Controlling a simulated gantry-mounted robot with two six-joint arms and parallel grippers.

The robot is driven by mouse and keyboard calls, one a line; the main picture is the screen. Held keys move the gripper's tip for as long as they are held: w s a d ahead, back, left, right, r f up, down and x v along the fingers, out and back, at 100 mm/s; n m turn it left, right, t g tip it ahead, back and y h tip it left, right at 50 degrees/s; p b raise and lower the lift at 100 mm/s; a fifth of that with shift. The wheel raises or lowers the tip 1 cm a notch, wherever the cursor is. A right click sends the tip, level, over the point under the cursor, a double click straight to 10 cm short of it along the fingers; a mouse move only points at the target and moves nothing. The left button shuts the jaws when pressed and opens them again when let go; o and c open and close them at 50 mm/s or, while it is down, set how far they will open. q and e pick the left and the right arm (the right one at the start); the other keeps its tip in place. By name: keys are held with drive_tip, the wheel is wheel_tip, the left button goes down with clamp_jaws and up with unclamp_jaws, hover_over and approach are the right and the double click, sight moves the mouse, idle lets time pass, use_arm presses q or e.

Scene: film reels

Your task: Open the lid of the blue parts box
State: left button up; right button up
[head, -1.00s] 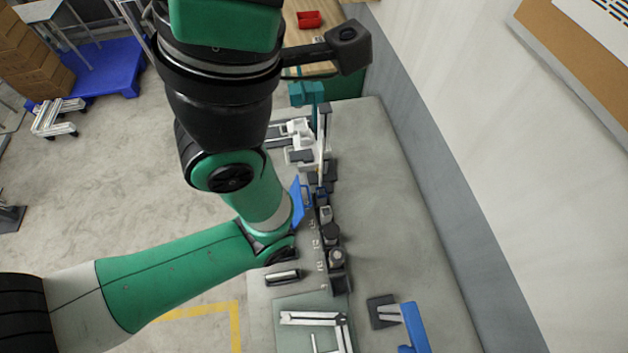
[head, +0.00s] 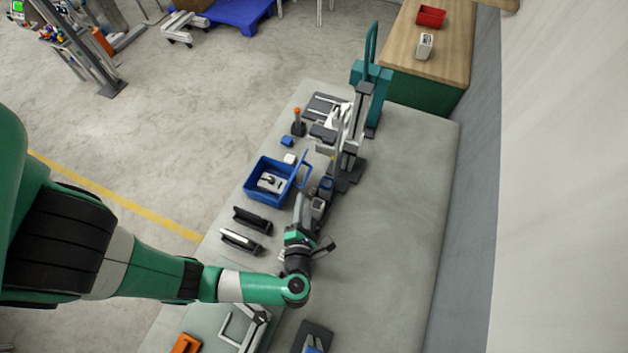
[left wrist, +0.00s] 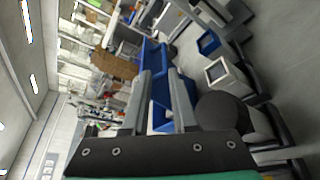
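The blue parts box (head: 264,194) stands on the grey bench in the head view. Its inside shows, with a grey-white part (head: 271,182) in it. Its blue lid (head: 302,168) stands raised along the box's right side. My left gripper (head: 303,204) is just in front of the lid, near the box's front right corner. In the left wrist view my left gripper (left wrist: 160,75) has its two fingers apart, with blue of the box (left wrist: 158,92) showing between and beyond them. I cannot tell whether a finger touches the lid. My right gripper is not in view.
A row of small dark and grey fixtures (head: 318,206) runs right of the box. Two black holders (head: 252,220) lie in front of it. A small blue block (head: 287,141) and an orange-topped lever (head: 298,122) stand behind it. The bench's right side (head: 400,230) is clear.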

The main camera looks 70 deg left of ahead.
sight(306, 176)
use_arm(q)
drive_tip(key=x, duration=0.7)
drive_tip(key=f+x, duration=0.1)
drive_tip(key=x, duration=0.3)
drive_tip(key=shift+a+b, duration=0.2)
drive_tip(key=shift+b, duration=0.1)
drive_tip(key=shift+c, duration=0.2)
clamp_jaws()
idle(0.9)
